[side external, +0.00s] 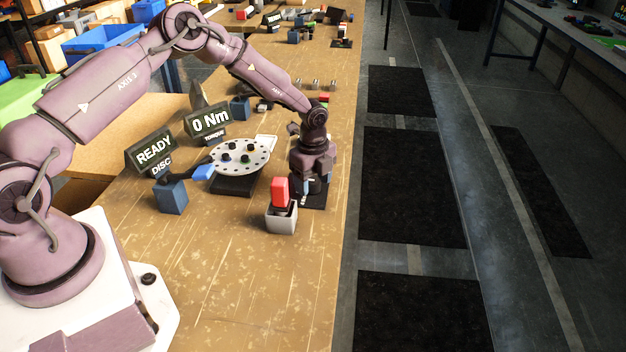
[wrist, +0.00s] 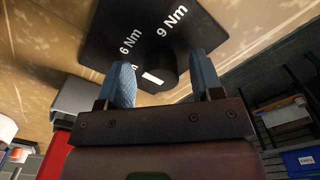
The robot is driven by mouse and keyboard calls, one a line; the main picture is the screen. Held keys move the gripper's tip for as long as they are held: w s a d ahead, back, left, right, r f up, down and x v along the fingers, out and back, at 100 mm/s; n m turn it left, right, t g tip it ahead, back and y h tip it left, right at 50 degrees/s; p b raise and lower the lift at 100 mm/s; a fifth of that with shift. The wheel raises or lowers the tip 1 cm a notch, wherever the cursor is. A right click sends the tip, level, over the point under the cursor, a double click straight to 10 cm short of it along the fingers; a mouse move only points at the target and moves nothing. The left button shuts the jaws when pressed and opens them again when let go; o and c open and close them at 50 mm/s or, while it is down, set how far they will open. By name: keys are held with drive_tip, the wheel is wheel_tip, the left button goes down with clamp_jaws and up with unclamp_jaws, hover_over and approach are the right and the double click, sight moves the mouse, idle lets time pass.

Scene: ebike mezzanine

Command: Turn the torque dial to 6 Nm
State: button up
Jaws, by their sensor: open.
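The torque dial is a dark round knob (wrist: 158,68) with a white mark, on a black plate (wrist: 115,28) printed "6 Nm" and "9 Nm". Part of another label shows beside the left finger; the rest is hidden. My gripper (wrist: 165,80) is open, its blue fingers on either side of the knob; I cannot tell whether they touch it. In the side view my gripper (side external: 314,188) points down over the black dial plate (side external: 319,203), hiding the knob. The torque display (side external: 208,121) reads "0 Nm".
A grey block with a red top (side external: 281,192) stands close to the front left of my gripper. A white perforated disc (side external: 262,151) sits to the left, near a "READY DISC" display (side external: 155,152). The bench front (side external: 240,290) is clear; its right edge is near.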

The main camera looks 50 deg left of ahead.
sight(313, 181)
wheel_tip(313, 181, up, 13)
idle(0.4)
drive_tip(key=shift+f, duration=0.1)
drive_tip(key=s+d+r+n+t, duration=0.2)
drive_tip(key=s+d+r+n, duration=0.2)
drive_tip(key=s+r+n, duration=0.4)
drive_tip(key=s+d+r+n+t, duration=0.3)
drive_tip(key=s+r+n, duration=0.6)
drive_tip(key=s, duration=1.2)
wheel_tip(313, 181, up, 4)
drive_tip(key=shift+s+d+r+t, duration=0.15)
drive_tip(key=shift+s+d+t, duration=0.15)
drive_tip(key=shift+d, duration=0.35)
